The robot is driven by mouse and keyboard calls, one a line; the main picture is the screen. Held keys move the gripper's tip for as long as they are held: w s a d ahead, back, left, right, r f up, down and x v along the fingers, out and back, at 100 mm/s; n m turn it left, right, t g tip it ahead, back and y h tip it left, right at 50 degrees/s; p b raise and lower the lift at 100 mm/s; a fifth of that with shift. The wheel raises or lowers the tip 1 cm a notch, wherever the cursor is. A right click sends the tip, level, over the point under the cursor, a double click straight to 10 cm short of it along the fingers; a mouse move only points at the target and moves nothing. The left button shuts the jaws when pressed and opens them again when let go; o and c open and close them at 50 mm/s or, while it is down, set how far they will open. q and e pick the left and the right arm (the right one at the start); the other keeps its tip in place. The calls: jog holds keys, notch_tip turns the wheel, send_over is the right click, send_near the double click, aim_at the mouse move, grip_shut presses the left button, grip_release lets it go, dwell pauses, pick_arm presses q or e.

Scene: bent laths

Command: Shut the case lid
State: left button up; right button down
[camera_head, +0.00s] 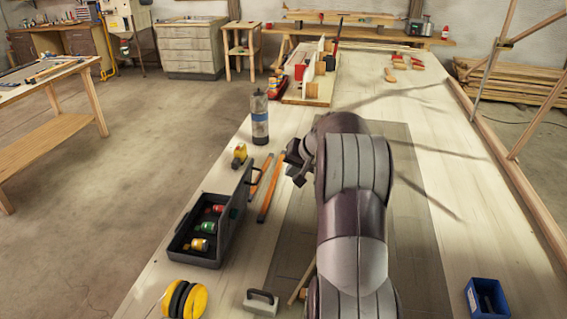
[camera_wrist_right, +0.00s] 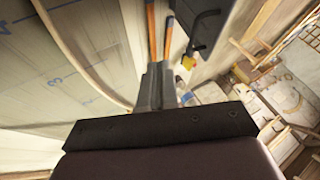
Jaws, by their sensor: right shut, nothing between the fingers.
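The dark case (camera_head: 207,262) lies open on the workbench at the lower left in the head view, with small red, green and yellow-topped items inside. Its lid (camera_head: 237,203) stands up along the case's right side, with a handle at its far end. Part of the dark case (camera_wrist_right: 208,28) also shows at the top of the right wrist view. My right gripper (camera_head: 295,174) is shut and empty, right of the lid and apart from it; its fingers (camera_wrist_right: 157,78) show in the wrist view. My left gripper is not in view.
Two orange sticks (camera_head: 270,190) lie between the lid and my right arm. A yellow tool (camera_head: 239,155) and a bottle (camera_head: 260,117) stand beyond the case. A yellow-black roll (camera_head: 185,299) and a grey handled block (camera_head: 261,302) are nearer. A blue bin (camera_head: 486,298) sits lower right.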

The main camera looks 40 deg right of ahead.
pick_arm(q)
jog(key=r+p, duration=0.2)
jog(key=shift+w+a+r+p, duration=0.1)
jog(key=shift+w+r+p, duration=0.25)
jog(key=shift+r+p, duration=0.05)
pick_arm(e)
jog(key=w+a+f, duration=0.2)
jog(key=w+f, duration=0.2)
jog(key=w, duration=0.3)
jog(key=shift+a+f, duration=0.3)
